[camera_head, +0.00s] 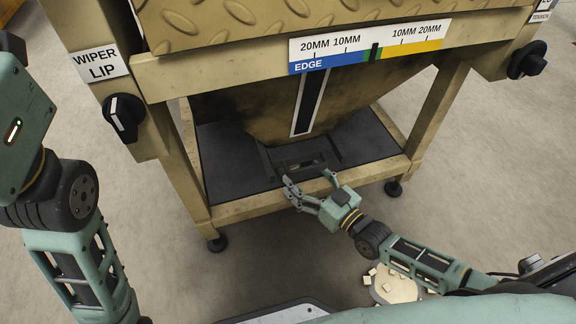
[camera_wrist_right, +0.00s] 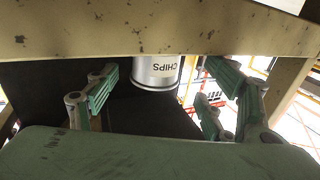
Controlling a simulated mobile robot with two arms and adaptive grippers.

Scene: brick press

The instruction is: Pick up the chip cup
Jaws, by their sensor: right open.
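The chip cup (camera_wrist_right: 157,72) shows in the right wrist view as a silvery metal cup with the word CHIPS upside down in the picture. It is beyond and between the fingers of my right gripper (camera_wrist_right: 165,88), apart from them. The frame's beam hides its upper part in the picture. In the head view my right gripper (camera_head: 309,180) is open at the front rail of the machine, below the hopper. I cannot make out the cup clearly there. My left arm is at the left edge, its gripper out of view.
A beige machine frame (camera_head: 240,209) has a dark lower shelf (camera_head: 225,165) and a front rail close to my right gripper. A hopper (camera_head: 265,105) hangs above. A pale pile with small blocks (camera_head: 395,285) lies at lower right. Floor is clear at left.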

